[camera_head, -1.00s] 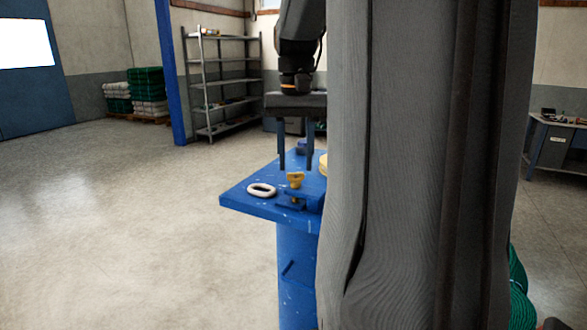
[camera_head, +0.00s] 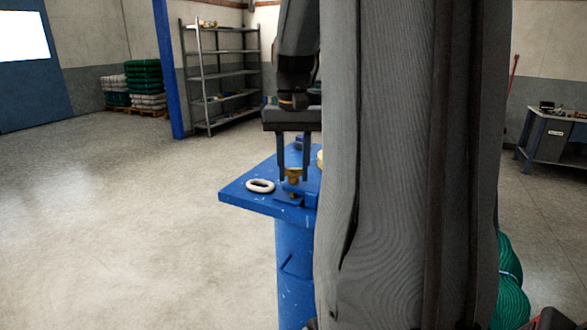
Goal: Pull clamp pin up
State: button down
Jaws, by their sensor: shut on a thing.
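The clamp pin (camera_head: 294,175) is a small yellow-brass piece with a wider head, standing upright at the blue clamp bracket (camera_head: 311,191) on the blue pedestal table. My gripper (camera_head: 294,178) points straight down over the table, its two dark fingers on either side of the pin head and shut on it. The pin's lower part shows between the bracket pieces, so I cannot tell how far it is raised. My own arm hides the right part of the table.
A white oval ring (camera_head: 260,186) lies on the blue table (camera_head: 243,197) left of the pin. A yellow round thing (camera_head: 320,159) is partly hidden behind my arm. Metal shelves (camera_head: 222,75) and stacked nets (camera_head: 144,83) stand at the back. The floor at left is clear.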

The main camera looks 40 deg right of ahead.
notch_tip(320, 180, up, 3)
jog(key=shift+r+p, duration=0.2)
jog(key=shift+p, duration=0.95)
jog(key=shift+w, duration=0.1)
jog(key=shift+r, duration=0.1)
jog(key=c, duration=1.6)
grip_release()
jog(key=shift+r+b, duration=1.4)
jog(key=shift+r, duration=2.5)
jog(key=shift+s, duration=0.2)
